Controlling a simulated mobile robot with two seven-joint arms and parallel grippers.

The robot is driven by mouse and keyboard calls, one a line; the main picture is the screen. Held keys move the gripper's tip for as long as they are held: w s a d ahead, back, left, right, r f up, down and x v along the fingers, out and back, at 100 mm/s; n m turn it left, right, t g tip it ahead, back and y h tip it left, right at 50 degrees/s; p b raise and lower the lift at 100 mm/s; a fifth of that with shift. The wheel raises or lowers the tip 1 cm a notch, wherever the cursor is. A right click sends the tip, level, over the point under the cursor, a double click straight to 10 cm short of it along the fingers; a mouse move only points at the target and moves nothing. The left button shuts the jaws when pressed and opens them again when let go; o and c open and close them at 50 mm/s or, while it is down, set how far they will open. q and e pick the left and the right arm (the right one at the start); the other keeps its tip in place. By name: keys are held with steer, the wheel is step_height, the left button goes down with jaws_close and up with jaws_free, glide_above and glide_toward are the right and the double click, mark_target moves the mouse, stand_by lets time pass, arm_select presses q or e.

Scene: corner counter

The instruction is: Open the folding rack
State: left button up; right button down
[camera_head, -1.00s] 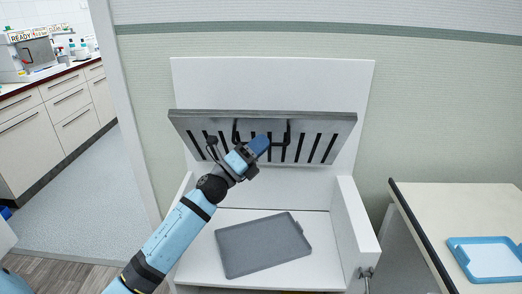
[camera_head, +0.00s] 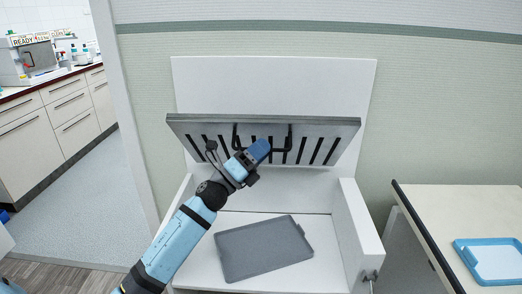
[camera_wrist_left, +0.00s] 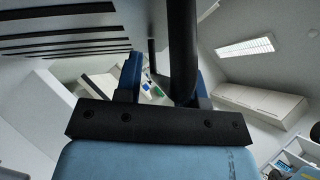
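The folding rack (camera_head: 325,125) is a grey slatted panel, tilted up in front of a white back panel, with its slotted underside showing. A black U-shaped handle (camera_head: 289,138) is fixed on it. My left gripper (camera_head: 260,149) is in front of the underside, at the handle. In the left wrist view, the blue fingers (camera_wrist_left: 160,80) stand apart with a gap between them. The black handle bar (camera_wrist_left: 183,45) passes close by the right-hand finger and partly hides it; I cannot tell whether they touch. My right gripper is not in view.
A grey tray (camera_head: 262,248) lies in the white bench box (camera_head: 205,262) below the rack. The box has raised side walls. A table with a blue-rimmed tray (camera_head: 462,251) stands at the right. Kitchen drawers (camera_head: 68,112) are at the far left.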

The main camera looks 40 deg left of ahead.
arm_select(q)
steer(key=shift+s+a+f, duration=0.15)
steer(key=shift+s+f, duration=0.05)
steer(key=shift+f, duration=0.05)
steer(key=b+v, duration=0.1)
steer(key=v, duration=1.2)
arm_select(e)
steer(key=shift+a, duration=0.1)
arm_select(q)
steer(key=shift+s, duration=0.1)
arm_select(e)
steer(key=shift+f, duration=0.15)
